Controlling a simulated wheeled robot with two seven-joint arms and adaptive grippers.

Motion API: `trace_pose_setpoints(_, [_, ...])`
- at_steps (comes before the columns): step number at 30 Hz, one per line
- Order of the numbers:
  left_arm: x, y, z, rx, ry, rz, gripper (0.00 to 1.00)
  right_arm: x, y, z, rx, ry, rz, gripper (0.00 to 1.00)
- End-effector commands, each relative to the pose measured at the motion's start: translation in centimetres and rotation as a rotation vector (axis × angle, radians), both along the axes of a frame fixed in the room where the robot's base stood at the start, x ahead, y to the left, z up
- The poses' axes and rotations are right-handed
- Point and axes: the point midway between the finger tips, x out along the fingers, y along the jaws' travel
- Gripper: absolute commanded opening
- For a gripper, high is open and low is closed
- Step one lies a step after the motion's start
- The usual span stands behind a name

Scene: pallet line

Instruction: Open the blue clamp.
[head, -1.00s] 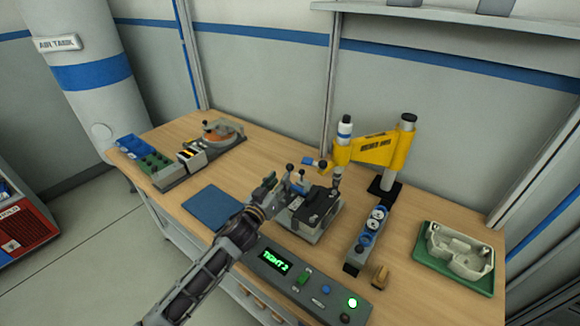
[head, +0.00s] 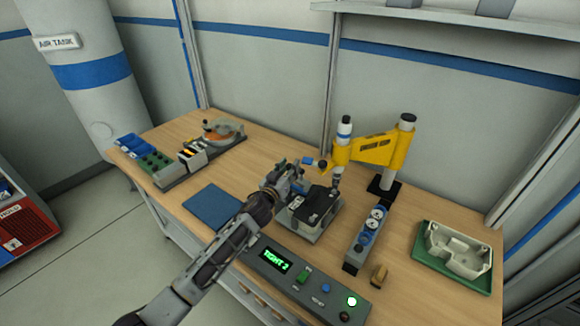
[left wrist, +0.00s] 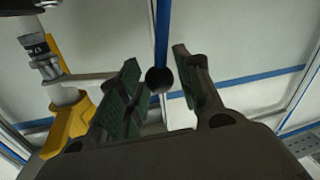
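In the left wrist view the blue clamp shows as a straight blue lever (left wrist: 162,30) ending in a black ball knob (left wrist: 159,80). The knob lies between the two fingers of my left gripper (left wrist: 154,58), which is open, with a visible gap on the right side of the knob. In the head view my left gripper (head: 284,174) is over the left part of the grey clamp fixture (head: 307,232) and hides most of the blue clamp. My right gripper does not show.
A yellow swing arm (head: 372,148) stands behind the fixture. A control panel (head: 305,285) with a green "TIGHT 2" display lies in front. Blue gauges (head: 371,232) and a green tray (head: 425,259) with a casting are right, a blue mat (head: 211,207) left.

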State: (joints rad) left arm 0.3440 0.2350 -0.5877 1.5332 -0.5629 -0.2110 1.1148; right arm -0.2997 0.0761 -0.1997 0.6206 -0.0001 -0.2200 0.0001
Motion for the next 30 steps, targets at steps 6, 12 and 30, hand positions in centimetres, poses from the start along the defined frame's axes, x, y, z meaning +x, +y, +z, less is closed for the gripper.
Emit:
trace_pose_setpoints(6, [0.72,-0.29,0.05,0.001,0.000,0.000,0.35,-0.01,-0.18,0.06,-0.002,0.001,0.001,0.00])
trace_pose_setpoints(12, [0.80,-0.33,0.02,0.000,0.000,0.000,0.35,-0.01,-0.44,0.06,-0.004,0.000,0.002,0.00])
trace_pose_setpoints(30, [0.79,-0.32,0.03,0.000,0.000,0.000,0.00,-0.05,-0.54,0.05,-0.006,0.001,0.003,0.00])
